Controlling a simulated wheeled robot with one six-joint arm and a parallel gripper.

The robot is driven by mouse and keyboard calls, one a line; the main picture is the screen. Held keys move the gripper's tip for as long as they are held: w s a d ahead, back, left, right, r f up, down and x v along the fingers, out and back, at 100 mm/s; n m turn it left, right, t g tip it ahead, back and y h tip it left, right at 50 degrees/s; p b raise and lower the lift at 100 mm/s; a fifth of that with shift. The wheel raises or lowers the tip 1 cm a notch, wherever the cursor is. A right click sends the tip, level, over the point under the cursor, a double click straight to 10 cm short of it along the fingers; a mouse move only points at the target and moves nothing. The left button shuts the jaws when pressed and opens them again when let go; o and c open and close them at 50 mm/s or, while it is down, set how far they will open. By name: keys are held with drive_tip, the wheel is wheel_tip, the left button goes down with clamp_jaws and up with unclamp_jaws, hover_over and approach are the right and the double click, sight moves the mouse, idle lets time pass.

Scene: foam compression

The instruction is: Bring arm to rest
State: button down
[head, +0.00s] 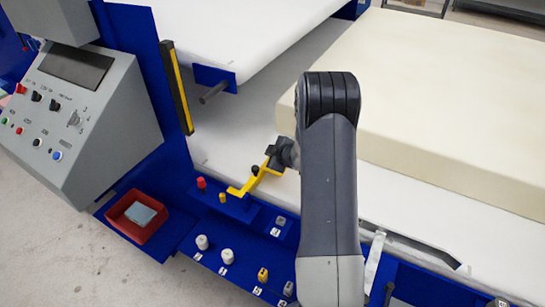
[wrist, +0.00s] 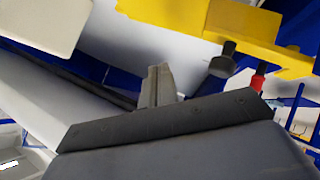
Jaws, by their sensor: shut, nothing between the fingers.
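My gripper (wrist: 158,70) shows in the wrist view with its two grey fingers together and nothing between them. In the head view the gripper (head: 275,157) is small and partly hidden by my dark grey arm. It is close to a yellow bracket (head: 240,189) over the blue control ledge; I cannot tell whether they touch. In the wrist view the yellow bracket (wrist: 230,18) lies above and to the right of the fingers, with a dark knob (wrist: 224,62) and a red knob (wrist: 258,80) beside it.
A large cream foam block (head: 430,120) lies on the white bed at the right. A grey control console (head: 85,110) stands at the left. A red tray (head: 138,232) sits on the blue ledge, with several small knobs to its right. A black-yellow striped post (head: 177,90) rises nearby.

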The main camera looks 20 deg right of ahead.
drive_tip(key=s+d+r, duration=0.4)
drive_tip(key=s+r, duration=0.1)
drive_tip(key=r, duration=0.1)
drive_tip(key=shift+s+r, duration=0.15)
drive_tip(key=shift+r, duration=0.05)
